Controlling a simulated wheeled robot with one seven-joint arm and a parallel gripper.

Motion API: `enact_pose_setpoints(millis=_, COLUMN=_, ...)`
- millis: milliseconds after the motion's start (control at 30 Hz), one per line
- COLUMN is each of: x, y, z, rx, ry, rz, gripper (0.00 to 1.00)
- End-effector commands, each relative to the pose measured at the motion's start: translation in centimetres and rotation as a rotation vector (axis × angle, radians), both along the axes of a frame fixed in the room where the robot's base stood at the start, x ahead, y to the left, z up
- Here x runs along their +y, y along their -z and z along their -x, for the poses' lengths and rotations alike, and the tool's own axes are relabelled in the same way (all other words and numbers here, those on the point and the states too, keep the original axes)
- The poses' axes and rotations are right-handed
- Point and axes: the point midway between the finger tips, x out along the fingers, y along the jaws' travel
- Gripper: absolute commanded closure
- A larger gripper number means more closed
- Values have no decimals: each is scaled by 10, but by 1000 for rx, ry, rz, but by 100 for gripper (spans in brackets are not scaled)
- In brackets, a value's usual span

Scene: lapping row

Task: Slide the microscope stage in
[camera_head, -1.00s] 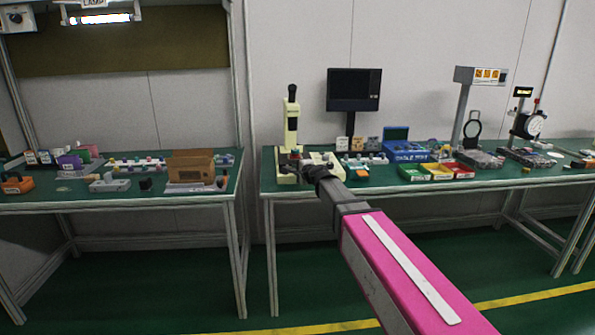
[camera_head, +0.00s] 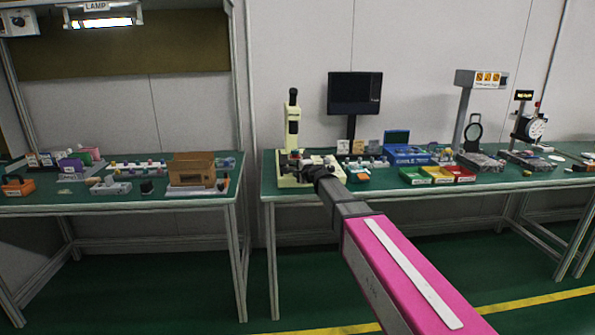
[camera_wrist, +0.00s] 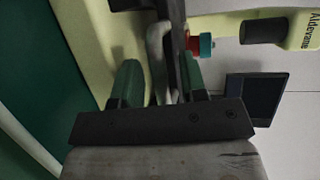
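The cream microscope (camera_head: 292,141) stands upright at the left end of the right-hand bench. Its stage is at its foot and is mostly hidden by my gripper in the head view. My gripper (camera_head: 318,173) is at the front right of the microscope's base. In the wrist view, the two green fingers of my gripper (camera_wrist: 160,84) stand apart. A pale grey bar (camera_wrist: 157,60) and a dark strip run between them; I cannot tell whether the fingers touch either. A red and teal knob (camera_wrist: 203,45) sits just beyond the right finger, beside the cream microscope body (camera_wrist: 88,45).
A black monitor (camera_head: 354,93) stands behind, right of the microscope. A small orange-topped item (camera_head: 358,176) is close right of my gripper. A gap separates the left bench (camera_head: 120,203).

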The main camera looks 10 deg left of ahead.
Motion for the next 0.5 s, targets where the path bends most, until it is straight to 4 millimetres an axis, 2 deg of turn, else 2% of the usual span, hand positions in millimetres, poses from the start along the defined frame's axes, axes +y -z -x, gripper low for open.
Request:
enact_pose_setpoints(millis=267, x=-17, y=-6, z=25, rx=0, ry=1, rz=0, gripper=61)
enact_pose_setpoints(millis=500, x=-44, y=-15, z=61, rx=0, ry=0, rz=0, gripper=61)
